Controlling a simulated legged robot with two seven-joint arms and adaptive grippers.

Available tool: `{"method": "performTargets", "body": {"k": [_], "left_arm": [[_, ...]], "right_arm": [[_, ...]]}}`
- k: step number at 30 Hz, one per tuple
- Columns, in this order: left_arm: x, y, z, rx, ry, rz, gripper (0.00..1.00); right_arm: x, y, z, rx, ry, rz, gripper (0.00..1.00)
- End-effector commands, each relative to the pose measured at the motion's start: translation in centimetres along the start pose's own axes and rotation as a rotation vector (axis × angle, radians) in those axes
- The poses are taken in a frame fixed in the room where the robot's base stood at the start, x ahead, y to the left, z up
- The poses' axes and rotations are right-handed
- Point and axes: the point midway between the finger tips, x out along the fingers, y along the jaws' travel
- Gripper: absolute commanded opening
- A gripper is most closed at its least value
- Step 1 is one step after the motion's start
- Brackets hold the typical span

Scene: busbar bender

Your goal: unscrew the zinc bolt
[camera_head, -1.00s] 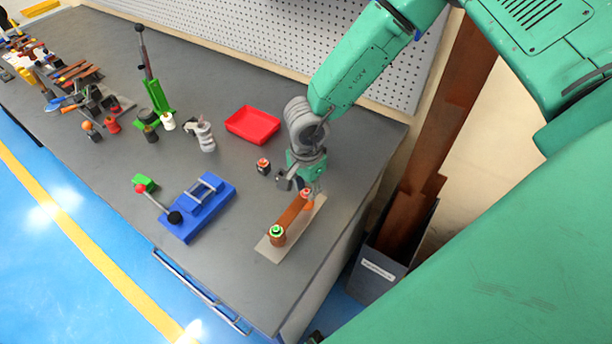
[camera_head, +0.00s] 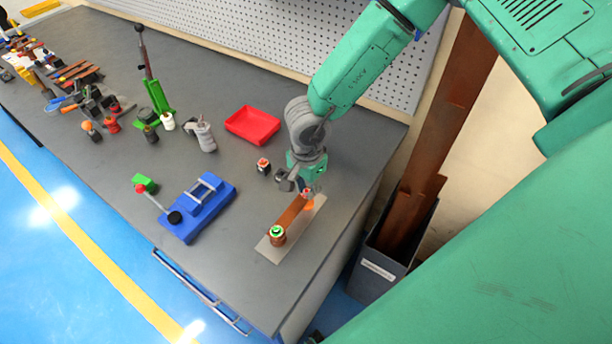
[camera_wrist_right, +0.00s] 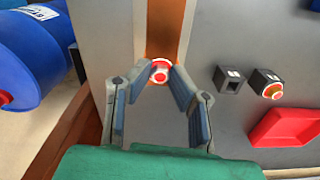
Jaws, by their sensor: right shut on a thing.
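A copper busbar (camera_head: 292,216) lies on a flat grey plate (camera_head: 268,249) near the table's right edge. A bolt with a red-lit top (camera_wrist_right: 160,72) stands at its far end. My right gripper (camera_head: 305,187) points down at that end, and its fingertips (camera_wrist_right: 158,76) close in on both sides of the bolt's head. It is shut on the bolt. In the head view the fingers partly cover this bolt. A second bolt with a green ring (camera_head: 277,232) stands at the near end, free of the gripper. My left gripper is out of view.
Two small dark blocks (camera_head: 263,166) and a red tray (camera_head: 252,126) are close behind the gripper. A blue bender (camera_head: 197,208) with a lever stands to the left. A bin of copper bars (camera_head: 372,270) stands beside the table. The table's front middle is clear.

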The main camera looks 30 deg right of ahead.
Motion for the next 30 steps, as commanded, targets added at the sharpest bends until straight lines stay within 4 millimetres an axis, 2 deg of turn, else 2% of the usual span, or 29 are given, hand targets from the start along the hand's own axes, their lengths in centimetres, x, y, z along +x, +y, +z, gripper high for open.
{"method": "performTargets", "body": {"k": [3,7,20,30], "left_arm": [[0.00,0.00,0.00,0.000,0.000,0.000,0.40],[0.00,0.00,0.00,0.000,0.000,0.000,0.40],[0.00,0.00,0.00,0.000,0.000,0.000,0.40],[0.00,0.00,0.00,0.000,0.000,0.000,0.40]], "right_arm": [[-0.02,0.00,0.00,-0.181,0.000,0.000,0.00],[-0.03,0.00,-0.01,-0.332,0.000,0.000,0.00],[-0.04,-0.01,-0.01,-0.418,0.000,0.000,0.00],[-0.05,-0.02,-0.03,-0.845,0.000,-0.001,0.00]]}}
